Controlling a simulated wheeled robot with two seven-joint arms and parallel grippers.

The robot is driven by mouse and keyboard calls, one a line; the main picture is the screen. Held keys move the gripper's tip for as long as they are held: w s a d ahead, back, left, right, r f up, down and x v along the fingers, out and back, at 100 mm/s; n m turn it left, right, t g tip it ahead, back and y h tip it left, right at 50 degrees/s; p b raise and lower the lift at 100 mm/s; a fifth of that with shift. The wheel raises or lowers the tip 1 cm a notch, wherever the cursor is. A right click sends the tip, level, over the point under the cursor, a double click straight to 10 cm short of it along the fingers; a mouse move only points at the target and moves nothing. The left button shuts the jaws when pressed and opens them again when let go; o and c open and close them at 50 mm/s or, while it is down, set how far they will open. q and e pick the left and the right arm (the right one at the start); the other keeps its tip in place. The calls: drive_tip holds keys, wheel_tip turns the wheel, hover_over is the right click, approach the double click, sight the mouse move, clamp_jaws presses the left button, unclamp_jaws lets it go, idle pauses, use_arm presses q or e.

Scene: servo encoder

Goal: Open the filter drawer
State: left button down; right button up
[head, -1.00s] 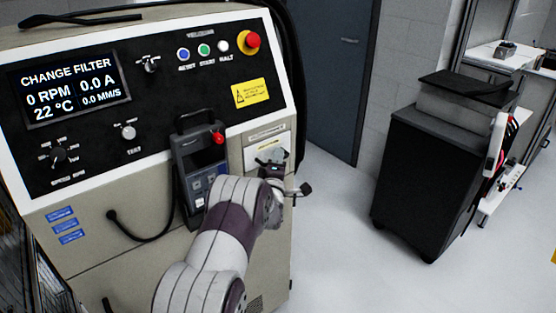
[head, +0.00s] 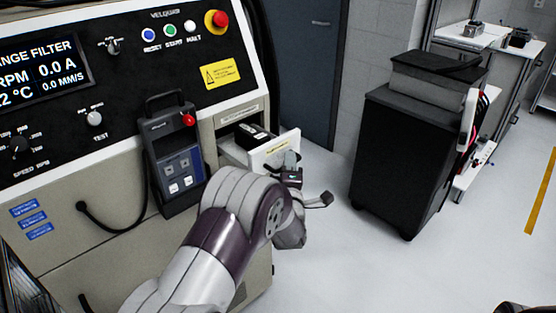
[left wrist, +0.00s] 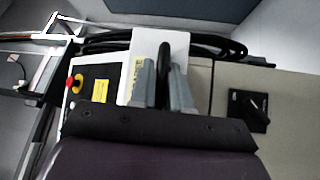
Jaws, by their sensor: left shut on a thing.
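The filter drawer (head: 279,153) stands pulled out from the right part of the machine's front in the head view. Its white front panel faces away from the machine, and a dark filter block (head: 250,136) shows inside. My left gripper (head: 291,164) is at the drawer's front. In the left wrist view, my left gripper (left wrist: 164,88) has its two grey fingers on either side of a black handle (left wrist: 164,62), and it is shut on it. The white drawer front (left wrist: 180,45) shows behind the fingers. My right gripper is not clearly in view.
The machine's panel has a screen (head: 43,77), buttons and a red emergency knob (head: 216,20). A handheld pendant (head: 174,160) hangs left of the drawer. A black cabinet (head: 405,150) stands to the right, with clear floor (head: 345,250) between.

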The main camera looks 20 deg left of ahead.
use_arm(q)
drive_tip(key=shift+s+d, duration=0.2)
drive_tip(key=shift+d, duration=0.3)
drive_tip(key=c, duration=1.2)
unclamp_jaws()
drive_tip(key=b+v, duration=0.1)
drive_tip(key=v, duration=1.1)
drive_tip(key=shift+s+d+f, duration=0.1)
drive_tip(key=shift+s+d, duration=0.05)
drive_tip(key=shift+s, duration=0.1)
